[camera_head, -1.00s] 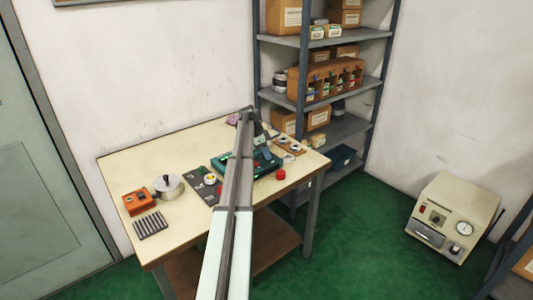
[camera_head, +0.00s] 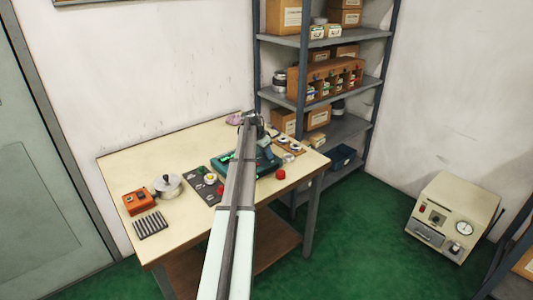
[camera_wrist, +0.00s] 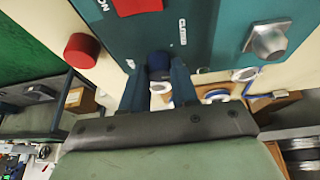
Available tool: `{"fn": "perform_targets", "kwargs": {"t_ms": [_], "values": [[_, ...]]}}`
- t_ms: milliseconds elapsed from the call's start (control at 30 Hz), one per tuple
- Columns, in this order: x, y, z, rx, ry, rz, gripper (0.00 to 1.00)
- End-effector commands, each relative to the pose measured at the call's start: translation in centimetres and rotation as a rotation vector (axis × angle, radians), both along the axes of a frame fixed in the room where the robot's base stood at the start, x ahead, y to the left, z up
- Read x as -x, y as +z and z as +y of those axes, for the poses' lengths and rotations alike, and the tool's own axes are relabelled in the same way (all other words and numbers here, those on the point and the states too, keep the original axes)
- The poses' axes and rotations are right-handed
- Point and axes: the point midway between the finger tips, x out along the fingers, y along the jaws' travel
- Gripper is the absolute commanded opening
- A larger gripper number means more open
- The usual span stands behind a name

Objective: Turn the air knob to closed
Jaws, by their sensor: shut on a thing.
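A teal machine (camera_head: 229,166) stands on the table, partly hidden behind my arm. In the wrist view its teal face (camera_wrist: 225,20) fills the top. A dark blue knob (camera_wrist: 159,60) sits at its edge, close to a white label that appears to read "CLOSED" (camera_wrist: 183,32). I take it to be the air knob; its pointer is not visible. My gripper (camera_wrist: 157,72) has its two fingers on either side of this knob and is shut on it. In the head view the end of my arm is above the machine, and the fingers and knob are hidden.
A silver knob (camera_wrist: 268,42) and a red block (camera_wrist: 138,5) are on the machine. A red cylinder (camera_head: 280,174) stands beside it. A dark tray (camera_head: 203,190), an orange box (camera_head: 138,202) and a pot (camera_head: 168,186) are to the left. The shelf (camera_head: 345,130) stands behind.

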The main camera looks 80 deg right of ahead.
Motion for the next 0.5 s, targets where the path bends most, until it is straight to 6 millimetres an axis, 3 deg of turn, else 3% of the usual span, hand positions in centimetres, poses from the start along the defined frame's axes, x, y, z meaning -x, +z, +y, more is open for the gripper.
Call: {"fn": "perform_targets", "kwargs": {"t_ms": [500], "values": [[0.35, 0.0, 0.45, -0.002, 0.488, -0.001, 0.0]]}}
